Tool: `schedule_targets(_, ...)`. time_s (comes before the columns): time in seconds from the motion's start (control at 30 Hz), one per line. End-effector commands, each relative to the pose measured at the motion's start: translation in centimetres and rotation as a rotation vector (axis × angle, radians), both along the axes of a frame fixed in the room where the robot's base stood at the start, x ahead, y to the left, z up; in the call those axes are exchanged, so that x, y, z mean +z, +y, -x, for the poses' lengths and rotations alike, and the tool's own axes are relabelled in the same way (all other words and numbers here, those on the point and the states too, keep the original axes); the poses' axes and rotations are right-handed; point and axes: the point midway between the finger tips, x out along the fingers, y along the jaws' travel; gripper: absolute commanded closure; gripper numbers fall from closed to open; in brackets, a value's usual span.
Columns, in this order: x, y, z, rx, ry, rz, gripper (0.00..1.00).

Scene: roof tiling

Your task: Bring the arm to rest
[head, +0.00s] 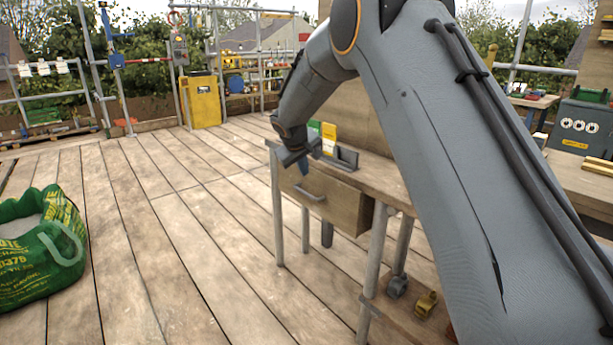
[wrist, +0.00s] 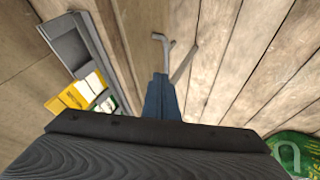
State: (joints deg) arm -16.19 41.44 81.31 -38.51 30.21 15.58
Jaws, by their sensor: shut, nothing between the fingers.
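My arm reaches across the head view from the right and ends at my gripper (head: 304,170), just off the front of a wooden workbench (head: 375,175). In the wrist view the blue fingers of my gripper (wrist: 161,80) are together, with nothing between them. They appear above the plank floor beside the bench edge. A wooden drawer (head: 335,207) with a grey bar handle (head: 309,192) sits under the bench top, below my gripper. I cannot tell how far the drawer is pulled out.
A grey tray (head: 342,157) with yellow, white and green packets stands on the bench close to my gripper. A green bag (head: 40,255) lies on the deck at left. A yellow cabinet (head: 202,100) and scaffold rails stand behind. The deck between is clear.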

Motion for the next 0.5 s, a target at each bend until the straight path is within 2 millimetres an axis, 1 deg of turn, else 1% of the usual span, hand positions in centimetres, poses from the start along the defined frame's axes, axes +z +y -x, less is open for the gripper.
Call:
schedule_targets(0.03,0.5,0.1,0.4,0.000,0.000,0.000,1.00)
schedule_targets(0.17,1.2,0.1,1.0,-0.002,0.002,0.000,1.00)
schedule_targets(0.27,1.8,-0.1,2.1,-0.010,0.014,-0.005,1.00)
schedule_targets(0.37,2.6,-0.8,4.9,-0.032,0.048,-0.022,1.00)
schedule_targets(0.47,3.6,-1.9,9.5,-0.066,0.104,-0.047,1.00)
schedule_targets(0.5,3.9,-2.4,11.7,-0.080,0.130,-0.060,1.00)
